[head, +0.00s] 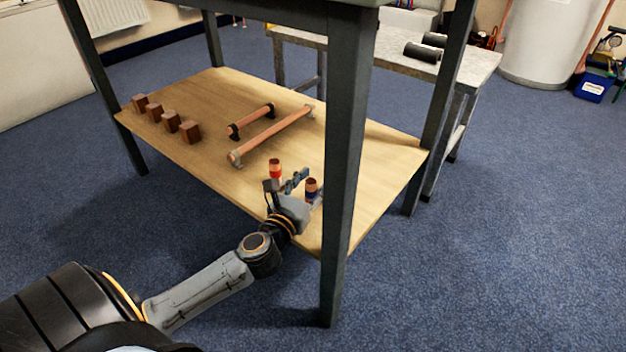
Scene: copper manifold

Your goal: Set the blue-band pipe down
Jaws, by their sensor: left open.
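The pipe's lower end is partly hidden by the gripper. My right gripper is not in view.
A dark table leg (345,150) rises close to the right of the gripper. Two copper pipes with end fittings, one long (270,137) and one short (252,122), lie behind. Several brown blocks (190,132) sit at the left. The shelf's right part is clear.

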